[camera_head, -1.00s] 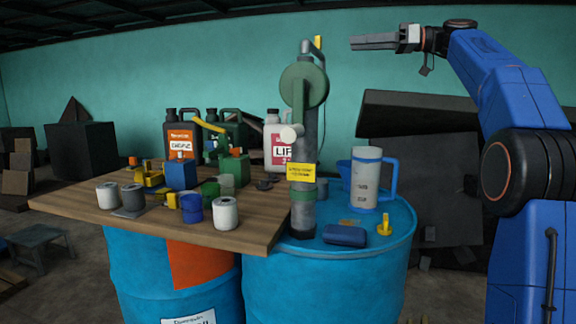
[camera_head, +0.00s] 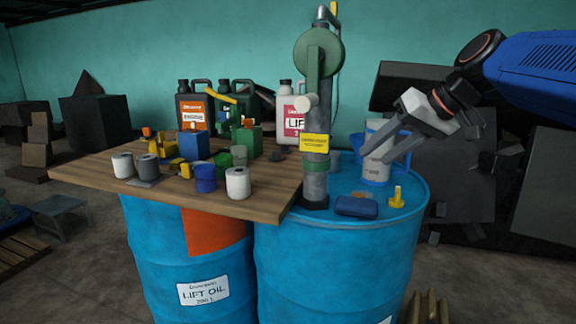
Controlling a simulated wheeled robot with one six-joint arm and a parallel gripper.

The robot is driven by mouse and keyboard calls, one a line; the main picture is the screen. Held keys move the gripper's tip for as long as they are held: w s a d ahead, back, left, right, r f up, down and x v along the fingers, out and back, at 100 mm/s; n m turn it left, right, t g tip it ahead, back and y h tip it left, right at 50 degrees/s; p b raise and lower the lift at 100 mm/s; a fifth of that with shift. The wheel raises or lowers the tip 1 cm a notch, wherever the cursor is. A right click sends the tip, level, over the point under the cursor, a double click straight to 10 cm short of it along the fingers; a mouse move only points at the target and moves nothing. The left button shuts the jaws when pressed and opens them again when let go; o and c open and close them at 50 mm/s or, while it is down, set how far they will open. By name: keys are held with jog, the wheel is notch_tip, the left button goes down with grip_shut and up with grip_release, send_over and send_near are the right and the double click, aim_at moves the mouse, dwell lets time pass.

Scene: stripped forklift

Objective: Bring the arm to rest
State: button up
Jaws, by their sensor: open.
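My gripper (camera_head: 376,156) is at the end of my blue arm on the right, pointing down and to the left. Its two grey fingers are apart, with nothing seen held between them. In the picture the fingers overlap the grey measuring jug (camera_head: 375,174) with a blue handle, which stands on the right blue drum. I cannot tell whether they touch it. The fingers and gripper body hide part of the jug.
A green and grey hand pump (camera_head: 319,100) stands upright on the right drum (camera_head: 330,260). A blue case (camera_head: 357,206) and a yellow fitting (camera_head: 397,197) lie near the jug. A wooden board (camera_head: 260,210) with cans, bottles and parts spans left. Dark panels (camera_head: 430,190) lean behind.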

jog(key=s+d+f+m+h, duration=0.1)
jog(key=s+d+f+h, duration=0.2)
jog(key=s+f, duration=0.8)
jog(key=s+d+f+m+g+h, duration=0.1)
jog(key=s+d+f+h, duration=0.2)
jog(key=s+f, duration=0.9)
notch_tip(320, 180, down, 6)
jog(key=shift+d, duration=1.05)
